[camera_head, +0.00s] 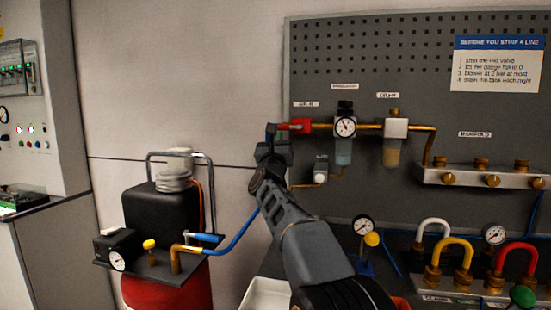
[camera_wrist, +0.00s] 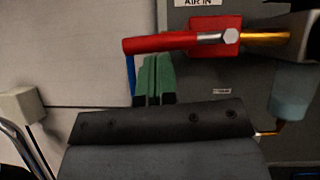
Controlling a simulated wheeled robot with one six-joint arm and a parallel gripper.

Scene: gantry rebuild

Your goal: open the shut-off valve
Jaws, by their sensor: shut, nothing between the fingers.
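The shut-off valve (camera_wrist: 215,24) has a red body under the "AIR IN" label, with a red lever (camera_wrist: 160,43) pointing left and lying nearly level, roughly in line with the brass pipe. In the head view the red valve (camera_head: 300,124) sits at the left edge of the pegboard. My gripper (camera_wrist: 153,62) shows green fingers side by side, shut and empty, just below the lever's left part. Whether they touch the lever I cannot tell. In the head view my gripper (camera_head: 271,134) is at the valve's left end, and my arm hides what lies below.
A regulator gauge (camera_head: 345,127) and a filter bowl (camera_head: 392,152) stand right of the valve. A black tank (camera_head: 160,212) on a red cylinder (camera_head: 165,294) stands at lower left. A blue hose (camera_head: 236,236) rises toward the valve. The wall left of the valve is clear.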

